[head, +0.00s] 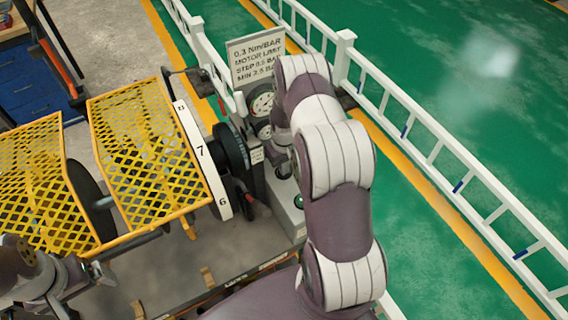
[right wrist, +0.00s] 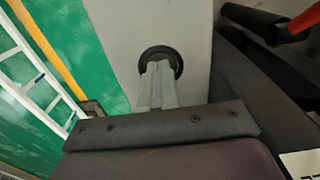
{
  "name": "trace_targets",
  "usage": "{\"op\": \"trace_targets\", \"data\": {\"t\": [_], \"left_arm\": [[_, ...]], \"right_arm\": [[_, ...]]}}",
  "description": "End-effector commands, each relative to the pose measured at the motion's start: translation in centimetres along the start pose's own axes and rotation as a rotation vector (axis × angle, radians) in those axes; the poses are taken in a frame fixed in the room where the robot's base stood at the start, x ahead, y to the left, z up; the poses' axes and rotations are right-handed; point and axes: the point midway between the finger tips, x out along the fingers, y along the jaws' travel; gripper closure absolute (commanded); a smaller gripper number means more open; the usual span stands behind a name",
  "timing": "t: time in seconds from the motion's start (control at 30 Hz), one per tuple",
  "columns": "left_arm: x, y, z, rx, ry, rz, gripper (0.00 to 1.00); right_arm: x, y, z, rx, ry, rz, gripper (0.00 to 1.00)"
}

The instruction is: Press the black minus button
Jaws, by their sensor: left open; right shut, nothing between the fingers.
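A black round button or ring (right wrist: 161,54) sits on the grey panel in the right wrist view. My right gripper (right wrist: 159,68) is shut and empty, with its fingertips in front of the button's middle. They cover its face, so no minus mark is readable and I cannot tell whether they touch it. In the head view, the right arm reaches to the grey control box (head: 283,205) and hides part of it. My left gripper (head: 104,272) is open and empty at the lower left, apart from the box.
A pressure sign (head: 256,58) and a gauge (head: 262,103) stand above the box. A black wheel with a numbered white rim (head: 201,152) and yellow mesh guards (head: 140,150) are to the left. A white railing (head: 440,130) runs along the right.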

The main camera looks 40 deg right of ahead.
Motion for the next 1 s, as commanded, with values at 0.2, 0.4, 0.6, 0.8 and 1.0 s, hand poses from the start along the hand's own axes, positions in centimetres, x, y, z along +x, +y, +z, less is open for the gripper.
{"op": "trace_targets", "data": {"t": [0.2, 0.4, 0.6, 0.8, 1.0], "left_arm": [[-2.9, 0.0, -0.3, 0.000, 0.000, 0.000, 0.05], [-0.7, 0.0, -0.1, 0.000, -0.001, 0.000, 0.05], [0.3, 0.0, 0.0, 0.000, 0.000, 0.000, 0.05], [0.6, 0.0, 0.1, 0.000, 0.000, 0.000, 0.05], [0.5, 0.0, 0.1, 0.000, 0.000, 0.000, 0.05]], "right_arm": [[-4.0, -0.6, -0.5, -0.003, 0.002, 0.000, 1.00], [-7.8, -0.7, -0.8, -0.002, 0.008, 0.002, 1.00], [-11.8, -0.7, -0.8, -0.002, 0.007, 0.002, 1.00], [-13.8, -0.7, -0.8, -0.002, 0.006, 0.002, 1.00], [-14.0, -0.7, -0.7, -0.002, 0.004, 0.001, 1.00]]}}
